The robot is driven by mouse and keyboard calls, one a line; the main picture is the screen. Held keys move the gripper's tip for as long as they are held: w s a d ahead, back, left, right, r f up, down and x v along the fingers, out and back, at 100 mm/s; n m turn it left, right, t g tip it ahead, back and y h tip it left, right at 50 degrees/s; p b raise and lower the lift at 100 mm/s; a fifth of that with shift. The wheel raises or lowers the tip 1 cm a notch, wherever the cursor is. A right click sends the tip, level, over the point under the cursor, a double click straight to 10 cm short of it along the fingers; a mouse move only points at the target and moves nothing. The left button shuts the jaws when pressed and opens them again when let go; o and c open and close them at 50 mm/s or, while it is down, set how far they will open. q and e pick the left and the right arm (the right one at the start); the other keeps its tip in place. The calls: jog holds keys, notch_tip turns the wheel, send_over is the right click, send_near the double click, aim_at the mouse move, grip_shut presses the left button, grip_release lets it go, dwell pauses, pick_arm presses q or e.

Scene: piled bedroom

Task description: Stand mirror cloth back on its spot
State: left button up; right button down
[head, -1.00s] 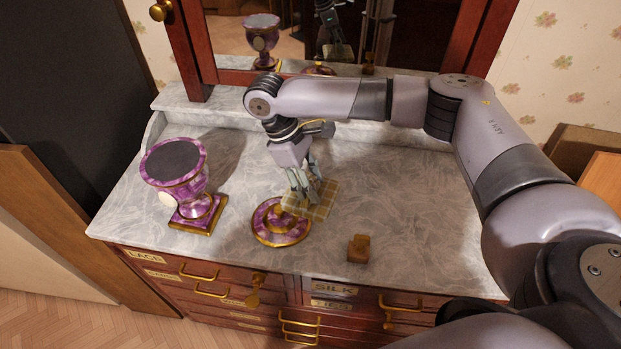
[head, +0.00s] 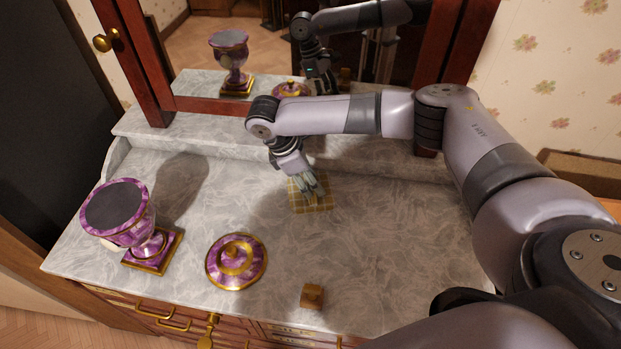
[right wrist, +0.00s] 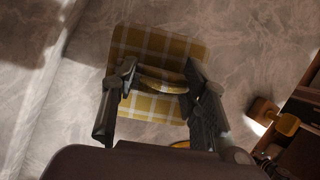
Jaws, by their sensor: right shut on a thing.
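The mirror cloth (head: 318,203) is a yellow-brown checked square with pale lines. It shows below my right gripper (head: 313,189) in the head view, over the back middle of the marble top. In the right wrist view the cloth (right wrist: 150,45) lies flat behind my right gripper (right wrist: 160,88), whose fingers are shut on a raised fold of it. Whether the cloth touches the marble or hangs just above it, I cannot tell. My left gripper is not in view.
A purple and gold urn (head: 117,212) stands at the left of the marble dresser top (head: 390,265). A round purple lid (head: 236,262) with gold trim lies front centre. A small wooden block (head: 312,297) sits near the front edge. A framed mirror (head: 270,60) rises behind. The right side is clear.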

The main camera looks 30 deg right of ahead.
jog(key=shift+r+p, duration=0.2)
jog(key=shift+p, duration=0.15)
notch_tip(320, 180, down, 5)
jog(key=shift+f+b, duration=0.1)
jog(key=shift+b, duration=0.55)
jog(key=shift+d+f, duration=0.1)
jog(key=shift+f, duration=0.45)
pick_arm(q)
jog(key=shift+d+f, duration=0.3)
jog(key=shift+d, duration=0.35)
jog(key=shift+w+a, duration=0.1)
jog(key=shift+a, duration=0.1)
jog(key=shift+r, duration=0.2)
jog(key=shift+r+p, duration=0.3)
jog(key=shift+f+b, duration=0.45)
pick_arm(e)
jog(key=shift+f, duration=1)
